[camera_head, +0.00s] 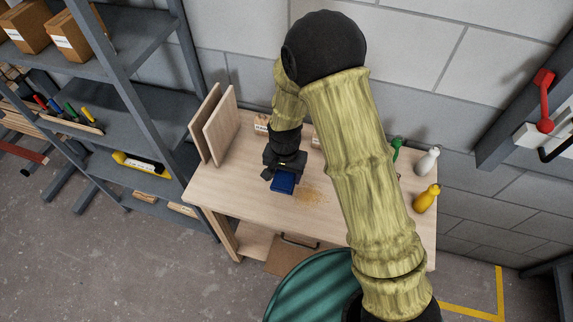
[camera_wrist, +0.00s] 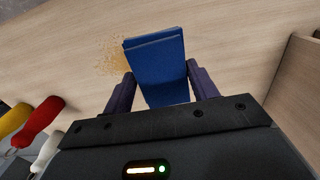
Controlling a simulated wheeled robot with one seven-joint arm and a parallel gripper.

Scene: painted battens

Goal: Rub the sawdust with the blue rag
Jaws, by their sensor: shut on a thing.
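The blue rag (camera_head: 283,182) is a folded block between the fingers of my gripper (camera_head: 284,172), low over the wooden bench. It also shows in the wrist view (camera_wrist: 157,62), with a dark finger on each side. My gripper (camera_wrist: 157,88) is shut on it. The sawdust (camera_head: 312,195) is a tan scatter on the bench top, just right of the rag in the head view. In the wrist view the sawdust (camera_wrist: 110,55) lies left of the rag, partly hidden behind it. I cannot tell whether the rag touches the bench.
The bench (camera_head: 235,200) holds two upright boards (camera_head: 215,125) at left. At its right stand a green bottle (camera_head: 396,146), a white bottle (camera_head: 427,161) and a yellow bottle (camera_head: 426,198). Grey shelving (camera_head: 140,110) stands left. A green drum (camera_head: 310,285) is in front. My arm hides the bench's middle right.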

